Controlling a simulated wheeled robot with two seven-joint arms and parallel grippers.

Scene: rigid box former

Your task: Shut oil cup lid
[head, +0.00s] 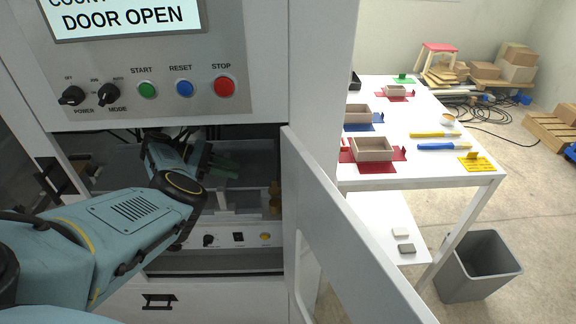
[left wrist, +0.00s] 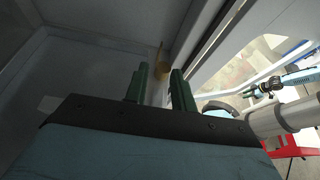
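The oil cup (head: 275,208) is a small brass-coloured piece at the right side inside the open machine. An upright brass-coloured part (head: 275,187) shows just above it, perhaps its raised lid. In the left wrist view a tan piece (left wrist: 160,50) stands beyond the fingertips, near the cabinet's inner corner. My left gripper (head: 224,165) is inside the machine, left of and above the cup. Its green fingers (left wrist: 159,76) are apart with nothing seen between them, and do not appear to touch the cup. Part of my right arm (left wrist: 296,79) shows small in the left wrist view; its fingers cannot be made out.
The machine door (head: 345,225) stands open at the right of the opening. The control panel (head: 160,85) overhangs the opening, and a strip with small controls (head: 238,238) runs below. A white table (head: 415,110) with cardboard boxes and a grey bin (head: 477,270) stand beyond the door.

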